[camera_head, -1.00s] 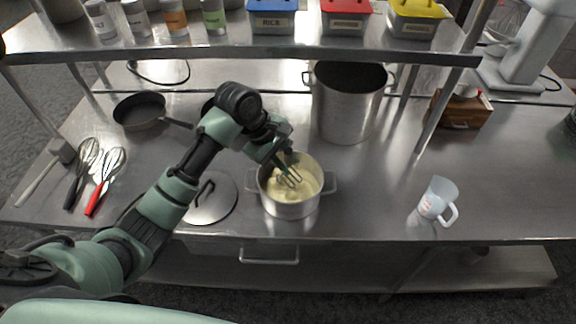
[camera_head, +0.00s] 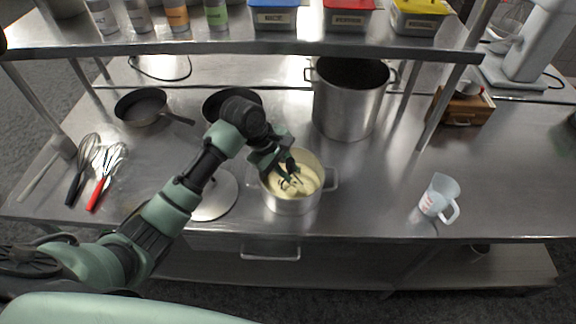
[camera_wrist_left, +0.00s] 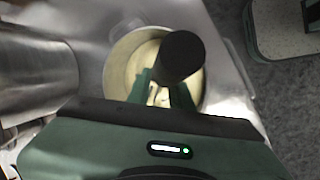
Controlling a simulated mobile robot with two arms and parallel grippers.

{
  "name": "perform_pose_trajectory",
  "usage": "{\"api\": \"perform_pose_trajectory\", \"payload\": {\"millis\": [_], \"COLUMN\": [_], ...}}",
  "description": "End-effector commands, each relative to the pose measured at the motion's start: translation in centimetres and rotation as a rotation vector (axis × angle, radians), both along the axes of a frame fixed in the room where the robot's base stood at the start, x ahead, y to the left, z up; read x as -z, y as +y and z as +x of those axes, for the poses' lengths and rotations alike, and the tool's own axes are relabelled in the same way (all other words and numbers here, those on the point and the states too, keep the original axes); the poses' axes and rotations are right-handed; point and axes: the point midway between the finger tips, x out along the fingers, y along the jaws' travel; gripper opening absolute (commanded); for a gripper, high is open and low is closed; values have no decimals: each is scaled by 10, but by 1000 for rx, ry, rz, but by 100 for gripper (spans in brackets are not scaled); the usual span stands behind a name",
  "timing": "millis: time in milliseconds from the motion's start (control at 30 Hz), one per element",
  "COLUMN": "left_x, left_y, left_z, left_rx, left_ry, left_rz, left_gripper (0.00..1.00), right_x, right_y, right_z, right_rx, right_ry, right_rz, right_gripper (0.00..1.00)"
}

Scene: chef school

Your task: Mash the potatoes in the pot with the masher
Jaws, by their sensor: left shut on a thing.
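A small steel pot (camera_head: 291,207) with two side handles stands near the front edge of the table. Pale yellow potatoes (camera_head: 308,180) lie inside it, looking partly smooth and lumpy. My left gripper (camera_head: 284,168) is over the pot, shut on the masher (camera_head: 292,183). The masher's wire head is down in the potatoes. In the left wrist view the black end of the masher's handle (camera_wrist_left: 180,55) stands up between the green fingers and hides part of the pot (camera_wrist_left: 113,75). My right gripper is not in view.
A tall stockpot (camera_head: 345,105) stands close behind the pot. A lid (camera_head: 217,200) lies left of it, partly under my arm. Two pans, whisks (camera_head: 84,165) and a measuring jug (camera_head: 437,197) are on the table. A shelf (camera_head: 240,48) crosses above the back.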

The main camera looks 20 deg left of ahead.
Motion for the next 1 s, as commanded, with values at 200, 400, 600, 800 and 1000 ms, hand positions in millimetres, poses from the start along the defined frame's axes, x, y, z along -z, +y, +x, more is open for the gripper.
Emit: {"api": "perform_pose_trajectory", "payload": {"millis": [200, 400, 600, 800, 1000], "left_x": [-1, -11, -31, -44, -45], "left_y": [0, -1, -2, -2, -2], "left_z": [0, -6, -19, -28, -29], "left_rx": [0, 1, 1, 1, 0], "left_ry": [-1, -4, -4, -1, -1], "left_rz": [0, -1, -1, 0, 0], "left_gripper": [0, 0, 0, 0, 0], "right_x": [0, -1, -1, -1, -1], "right_y": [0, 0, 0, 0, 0], "right_z": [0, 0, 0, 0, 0], "right_rx": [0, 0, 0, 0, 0], "right_ry": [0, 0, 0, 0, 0], "right_rz": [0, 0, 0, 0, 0], "right_gripper": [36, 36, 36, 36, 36]}}
